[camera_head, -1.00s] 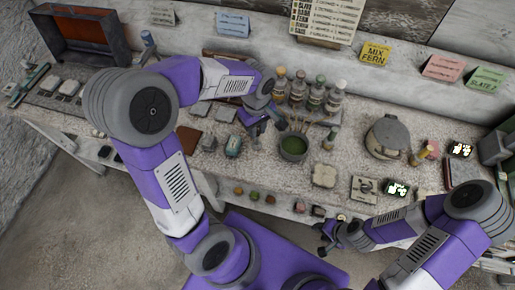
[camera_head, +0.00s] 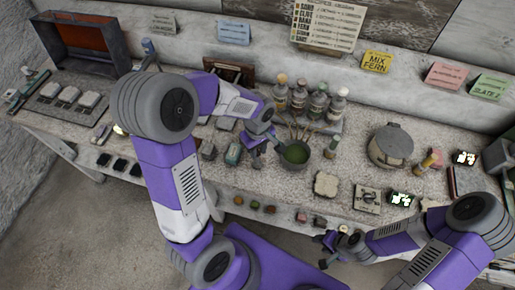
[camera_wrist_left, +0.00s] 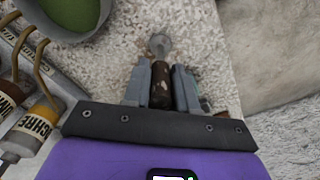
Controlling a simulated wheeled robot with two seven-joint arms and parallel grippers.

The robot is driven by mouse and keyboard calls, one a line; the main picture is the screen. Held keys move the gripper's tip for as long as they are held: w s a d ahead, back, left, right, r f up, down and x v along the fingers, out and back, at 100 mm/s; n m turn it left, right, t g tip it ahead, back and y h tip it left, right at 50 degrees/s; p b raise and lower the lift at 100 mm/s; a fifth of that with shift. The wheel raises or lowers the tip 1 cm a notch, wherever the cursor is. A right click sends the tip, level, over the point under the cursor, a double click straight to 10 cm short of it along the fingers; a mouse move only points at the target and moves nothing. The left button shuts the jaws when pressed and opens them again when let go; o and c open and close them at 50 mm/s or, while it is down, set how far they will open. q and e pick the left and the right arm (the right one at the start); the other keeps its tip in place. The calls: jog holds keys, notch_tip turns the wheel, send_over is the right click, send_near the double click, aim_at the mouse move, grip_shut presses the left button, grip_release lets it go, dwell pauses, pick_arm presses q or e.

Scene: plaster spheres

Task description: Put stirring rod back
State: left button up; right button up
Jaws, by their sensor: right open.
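My left gripper (camera_head: 272,143) is low over the counter, just left of a grey bowl (camera_head: 295,164) holding green liquid. In the left wrist view its fingers (camera_wrist_left: 161,88) are closed on both sides of a dark brown handle (camera_wrist_left: 160,80). A round grey end (camera_wrist_left: 160,45) sticks out beyond the fingertips; I take this to be the stirring rod. In the head view the rod is too small or hidden to make out. The bowl also shows at the top left of the wrist view (camera_wrist_left: 75,25). My right gripper (camera_head: 330,241) is open and empty in front of the counter.
Several labelled bottles (camera_head: 317,104) stand close behind the bowl, with thin brown sticks in front. A lidded grey pot (camera_head: 390,146) stands to the right. A small teal-grey object (camera_head: 233,154) lies left of my left gripper. The counter edge is near.

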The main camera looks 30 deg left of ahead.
pick_arm(q)
jog(key=o, duration=0.3)
jog(key=shift+r, duration=0.1)
jog(key=shift+r, duration=0.2)
notch_tip(320, 180, up, 12)
jog(key=p, duration=0.3)
jog(key=shift+f, duration=0.1)
dwell(0.3)
